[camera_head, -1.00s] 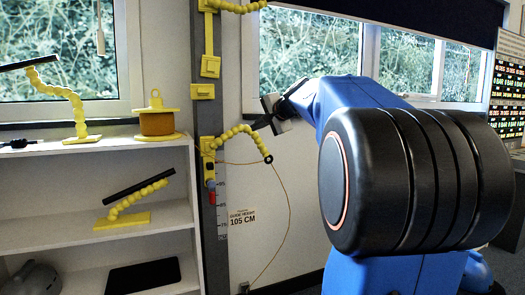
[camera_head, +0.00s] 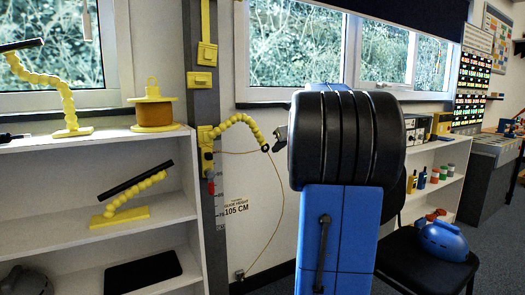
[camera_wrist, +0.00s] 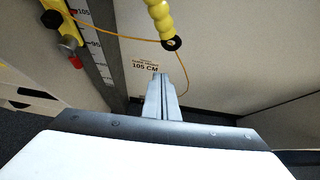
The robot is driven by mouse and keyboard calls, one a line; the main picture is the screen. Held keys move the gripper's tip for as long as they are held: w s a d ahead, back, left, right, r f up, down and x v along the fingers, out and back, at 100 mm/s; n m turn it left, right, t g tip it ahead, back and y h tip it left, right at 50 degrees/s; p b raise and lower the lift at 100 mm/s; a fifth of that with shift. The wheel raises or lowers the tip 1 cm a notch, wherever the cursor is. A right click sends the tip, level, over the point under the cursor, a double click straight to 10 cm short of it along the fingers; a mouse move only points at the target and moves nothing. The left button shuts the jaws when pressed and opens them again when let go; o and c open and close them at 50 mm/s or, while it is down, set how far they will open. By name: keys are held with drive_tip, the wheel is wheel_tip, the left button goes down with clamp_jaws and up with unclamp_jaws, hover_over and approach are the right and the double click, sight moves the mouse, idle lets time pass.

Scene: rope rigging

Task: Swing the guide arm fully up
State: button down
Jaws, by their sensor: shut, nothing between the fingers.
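The guide arm (camera_head: 240,121) is a yellow segmented arm on the grey post. It arches right from its mount (camera_head: 206,136), and its tip bends down to a dark ring (camera_head: 265,148). In the wrist view, the tip segments (camera_wrist: 158,14) and ring (camera_wrist: 171,43) show at the top. A thin orange cord (camera_head: 283,195) runs by the ring and down the wall. My gripper (camera_wrist: 163,78) is shut and empty, its fingertips just below the ring in the wrist picture and apparently apart from it. In the head view only a bit of my gripper (camera_head: 280,138) shows.
The post (camera_head: 220,240) carries a scale, a red knob (camera_head: 211,187) and a yellow block (camera_head: 201,80) higher up. A "105 CM" label (camera_head: 236,207) is on the wall. White shelves (camera_head: 90,155) stand left, with a cord spool (camera_head: 154,112). A chair (camera_head: 420,265) stands right.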

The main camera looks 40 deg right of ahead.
drive_tip(key=w+d+f, duration=0.2)
drive_tip(key=w, duration=0.6)
drive_tip(key=shift+w+d+f+m, duration=0.2)
drive_tip(key=shift+w+f+m, duration=0.1)
drive_tip(key=shift+w+f, duration=0.1)
drive_tip(key=shift+r, duration=0.2)
wheel_tip(320, 180, up, 16)
drive_tip(key=a+n+h, duration=0.1)
drive_tip(key=n+h, duration=0.2)
drive_tip(key=h, duration=0.1)
drive_tip(key=shift+w+g, duration=0.15)
drive_tip(key=shift+g, duration=0.15)
drive_tip(key=shift+r, duration=0.1)
idle(0.5)
